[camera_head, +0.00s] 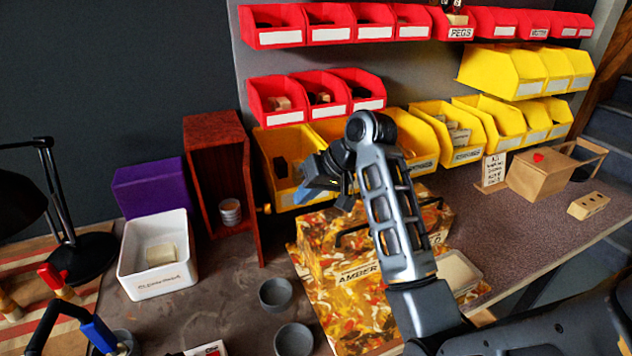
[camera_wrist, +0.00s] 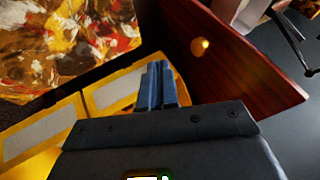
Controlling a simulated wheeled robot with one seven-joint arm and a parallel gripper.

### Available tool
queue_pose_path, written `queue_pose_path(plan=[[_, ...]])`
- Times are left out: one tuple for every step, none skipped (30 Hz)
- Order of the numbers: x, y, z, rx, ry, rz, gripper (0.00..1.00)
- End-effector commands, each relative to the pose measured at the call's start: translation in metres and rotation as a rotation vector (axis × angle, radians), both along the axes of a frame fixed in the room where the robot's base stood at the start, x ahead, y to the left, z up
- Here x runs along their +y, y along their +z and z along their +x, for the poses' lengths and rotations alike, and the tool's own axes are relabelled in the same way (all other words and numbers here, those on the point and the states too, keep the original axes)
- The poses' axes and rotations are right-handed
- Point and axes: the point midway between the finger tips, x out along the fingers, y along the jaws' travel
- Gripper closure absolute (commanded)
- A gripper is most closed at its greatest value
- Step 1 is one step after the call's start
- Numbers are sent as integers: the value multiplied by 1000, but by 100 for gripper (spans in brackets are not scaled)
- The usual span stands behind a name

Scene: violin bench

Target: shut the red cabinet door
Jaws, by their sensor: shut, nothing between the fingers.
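The red cabinet (camera_head: 214,133) stands upright at the back of the bench, its front open. Its door (camera_head: 255,195) stands out from the right side and is seen nearly edge-on in the head view. A small round brass knob (camera_head: 266,208) sits on the door's right face. In the wrist view the reddish door (camera_wrist: 235,62) and knob (camera_wrist: 201,47) show to the right of and beyond my fingers. My gripper (camera_head: 304,194) is shut and empty, to the right of the door. In the wrist view my fingertips (camera_wrist: 157,66) are together and appear apart from the door.
Yellow bins (camera_head: 286,150) are behind my gripper. A patterned amber box (camera_head: 345,268) is below my arm. Grey bowls (camera_head: 276,294) stand in front.

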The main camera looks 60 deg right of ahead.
Motion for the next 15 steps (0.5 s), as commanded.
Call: queue_pose_path(plan=[[2,-8,6,3,2,2,100],[3,-13,9,3,2,2,100],[7,-12,14,1,4,0,100],[11,-10,17,0,4,-1,100],[14,-10,19,-1,4,-2,100],[18,-10,23,0,2,-2,100],[21,-10,25,-1,3,-1,100],[24,-10,27,-1,3,-1,100],[26,-10,29,-1,3,-1,100],[28,-10,30,-1,2,0,100],[29,-10,32,-1,1,0,100],[31,-11,33,-2,1,0,100],[31,-11,34,-2,1,0,100],[32,-11,34,-1,0,-1,100],[32,-11,35,-1,0,0,100]])
